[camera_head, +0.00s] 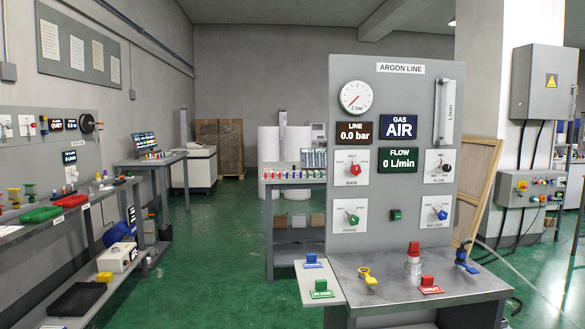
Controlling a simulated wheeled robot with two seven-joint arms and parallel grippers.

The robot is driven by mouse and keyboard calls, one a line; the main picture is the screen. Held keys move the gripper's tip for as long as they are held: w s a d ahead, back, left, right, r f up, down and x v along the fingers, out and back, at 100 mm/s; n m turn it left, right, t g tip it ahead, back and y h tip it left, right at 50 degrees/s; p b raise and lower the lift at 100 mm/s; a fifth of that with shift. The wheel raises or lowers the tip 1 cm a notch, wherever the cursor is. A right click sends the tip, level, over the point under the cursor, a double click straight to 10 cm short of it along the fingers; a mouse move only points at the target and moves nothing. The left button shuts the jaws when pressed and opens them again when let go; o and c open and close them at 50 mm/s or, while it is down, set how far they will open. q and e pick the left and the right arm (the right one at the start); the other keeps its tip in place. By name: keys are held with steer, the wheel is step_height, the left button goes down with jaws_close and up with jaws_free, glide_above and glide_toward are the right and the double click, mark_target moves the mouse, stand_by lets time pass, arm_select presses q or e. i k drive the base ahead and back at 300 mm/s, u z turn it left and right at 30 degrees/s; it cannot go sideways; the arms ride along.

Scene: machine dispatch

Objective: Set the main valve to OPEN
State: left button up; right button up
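The ARGON LINE panel (400,105) stands upright on a grey metal bench (430,283). It carries dial plates with a red knob (354,168), a black knob (446,168), a green knob (352,219) and a blue knob (441,213). Their small labels are too small to read surely, so I cannot tell which one is the main valve or its setting. The gauge (356,97) points low. The displays read LINE 0.0 bar (355,133), GAS AIR (398,127) and FLOW 0 L/min (398,159). Neither of my grippers is in view.
On the bench are a yellow lever (367,275), a red-topped fitting (413,258), a red block (431,284) and a blue-handled fitting (466,257). A side shelf holds a blue block (312,259) and a green block (321,287). Green floor (215,255) is clear to the left.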

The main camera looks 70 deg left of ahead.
mark_target(356, 169)
steer(key=u, duration=1.8)
